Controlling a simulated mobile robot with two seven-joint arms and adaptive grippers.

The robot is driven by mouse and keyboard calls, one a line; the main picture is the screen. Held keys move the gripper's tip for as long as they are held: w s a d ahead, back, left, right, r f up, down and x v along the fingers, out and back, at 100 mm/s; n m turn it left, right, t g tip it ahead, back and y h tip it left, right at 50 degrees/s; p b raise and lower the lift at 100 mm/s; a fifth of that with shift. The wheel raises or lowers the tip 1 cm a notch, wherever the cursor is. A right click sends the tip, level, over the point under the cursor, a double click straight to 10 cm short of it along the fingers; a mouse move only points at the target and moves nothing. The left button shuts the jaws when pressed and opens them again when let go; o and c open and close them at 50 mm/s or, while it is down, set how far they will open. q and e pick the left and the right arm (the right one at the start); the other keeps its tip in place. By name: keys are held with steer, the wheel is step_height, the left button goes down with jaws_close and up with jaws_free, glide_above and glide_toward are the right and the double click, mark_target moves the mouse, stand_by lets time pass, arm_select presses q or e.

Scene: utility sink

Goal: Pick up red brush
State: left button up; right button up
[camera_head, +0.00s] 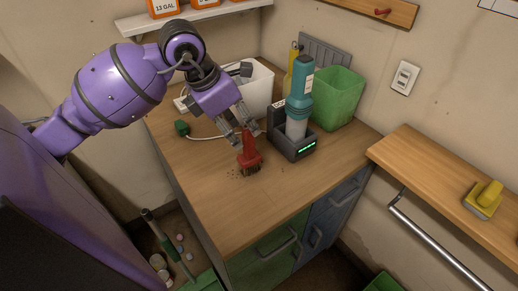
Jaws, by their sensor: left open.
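The red brush (248,153) stands on the wooden counter (205,183), bristles down, with small dark specks beside it. My left gripper (247,133) comes down over the brush from the upper left. Its fingers are open around or just beside the top of the brush; I cannot tell whether they touch it. My right gripper is not in view.
A dark charging dock (294,145) with a teal flashlight (300,92) stands close right of the brush. Behind are a green bin (338,97) and a white bin (259,88). A green plug (182,128) lies left. The counter's front is clear.

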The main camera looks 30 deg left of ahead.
mark_target(249, 144)
arm_select(q)
steer(key=shift+w+f, duration=0.25)
steer(key=shift+w, duration=0.25)
steer(key=shift+s+d+f, duration=0.25)
steer(key=shift+f, duration=0.3)
steer(key=shift+s+d+f, duration=0.1)
steer(key=shift+f, duration=0.2)
steer(key=x, duration=0.4)
steer(key=shift+p, duration=0.35)
steer(key=shift+w+d+f, duration=0.1)
steer(key=shift+w+f, duration=0.1)
steer(key=shift+f, duration=0.3)
jaws_close()
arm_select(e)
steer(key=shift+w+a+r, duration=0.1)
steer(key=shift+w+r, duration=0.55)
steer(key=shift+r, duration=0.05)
